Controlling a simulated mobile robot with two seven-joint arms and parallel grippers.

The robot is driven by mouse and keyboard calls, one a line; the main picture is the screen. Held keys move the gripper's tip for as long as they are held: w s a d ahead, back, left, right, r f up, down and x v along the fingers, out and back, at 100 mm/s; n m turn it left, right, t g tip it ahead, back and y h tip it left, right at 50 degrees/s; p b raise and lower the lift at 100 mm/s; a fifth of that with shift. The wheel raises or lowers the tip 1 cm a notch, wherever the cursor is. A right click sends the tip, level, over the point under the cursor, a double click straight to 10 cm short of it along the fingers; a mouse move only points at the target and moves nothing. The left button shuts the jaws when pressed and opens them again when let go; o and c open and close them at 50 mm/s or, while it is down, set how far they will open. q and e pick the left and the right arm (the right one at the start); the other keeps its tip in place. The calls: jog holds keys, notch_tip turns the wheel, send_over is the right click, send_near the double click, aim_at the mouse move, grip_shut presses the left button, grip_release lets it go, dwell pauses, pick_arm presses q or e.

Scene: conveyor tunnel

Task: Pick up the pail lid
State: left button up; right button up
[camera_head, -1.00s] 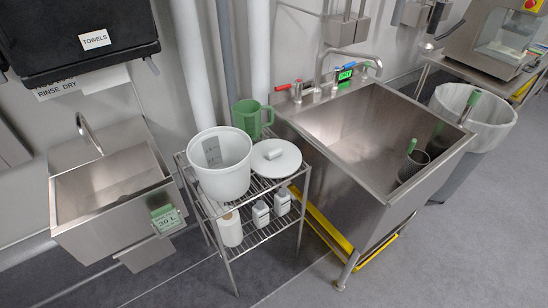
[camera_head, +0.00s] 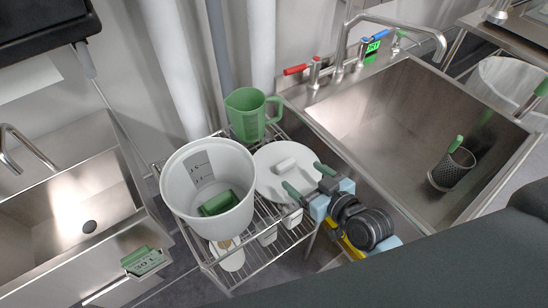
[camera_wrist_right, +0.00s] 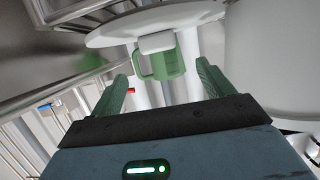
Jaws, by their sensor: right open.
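The white round pail lid (camera_head: 265,172) lies on the wire rack's top shelf, right of the white pail (camera_head: 178,190). Its white handle (camera_head: 285,166) sticks up from the middle. My right gripper (camera_head: 305,178) is open at the lid's right edge. Its green fingers point toward the handle with nothing between them; I cannot tell whether they touch the lid. In the right wrist view the lid (camera_wrist_right: 110,32) and its handle (camera_wrist_right: 157,42) are beyond the open green fingers. My left gripper is not in view.
A green jug (camera_head: 246,113) stands behind the lid. A green block (camera_head: 220,202) lies in the pail. Sinks stand left (camera_head: 60,215) and right (camera_head: 400,110) of the rack. The right sink holds a dark mesh cup (camera_head: 450,168). White bottles are on the lower shelf.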

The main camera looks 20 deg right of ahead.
aim_at(287, 164)
jog(key=shift+s+r, duration=0.1)
jog(key=shift+s, duration=0.05)
jog(key=shift+w+a, duration=0.15)
jog(key=shift+w, duration=0.1)
jog(key=shift+x, duration=0.85)
jog(key=shift+d+f+x, duration=0.1)
jog(key=shift+f+x, duration=0.1)
jog(key=shift+x, duration=1.15)
jog(key=shift+d+f+x, duration=0.1)
jog(key=shift+f+x, duration=0.05)
jog(key=shift+x, duration=1.25)
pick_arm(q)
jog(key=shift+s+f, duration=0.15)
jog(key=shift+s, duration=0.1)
pick_arm(e)
jog(key=shift+c, duration=0.3)
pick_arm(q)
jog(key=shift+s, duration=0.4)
pick_arm(e)
jog(key=shift+s, duration=0.1)
jog(key=c, duration=1)
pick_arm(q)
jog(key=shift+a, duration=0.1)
pick_arm(e)
jog(key=shift+d+r, duration=0.1)
